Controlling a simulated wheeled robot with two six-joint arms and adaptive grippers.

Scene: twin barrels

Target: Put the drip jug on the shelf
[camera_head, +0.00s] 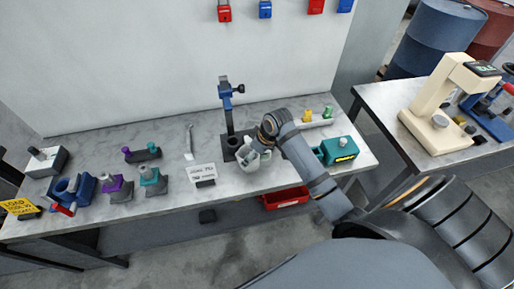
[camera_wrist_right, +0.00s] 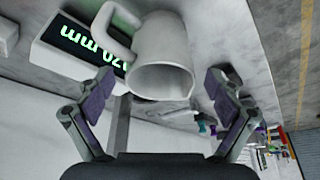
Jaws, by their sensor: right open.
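A white drip jug (camera_head: 252,163) stands on the grey workbench, in front of the dark stand, partly hidden by my right gripper (camera_head: 266,135). In the right wrist view the jug (camera_wrist_right: 165,50) is large, with its open mouth towards the camera and its handle at the upper left. My right gripper (camera_wrist_right: 160,95) is open there, its two fingers apart on either side of the jug's mouth. I cannot tell whether a finger touches it. My left gripper is not in view. I cannot make out for certain which surface is the shelf.
The workbench (camera_head: 105,210) holds a dark post stand (camera_head: 229,110), a teal box (camera_head: 340,150), a label card (camera_head: 203,172) and several small tools. A red bin (camera_head: 285,198) is below it. A cream machine (camera_head: 440,110) stands on the right table. A lit green display (camera_wrist_right: 85,40) is beside the jug.

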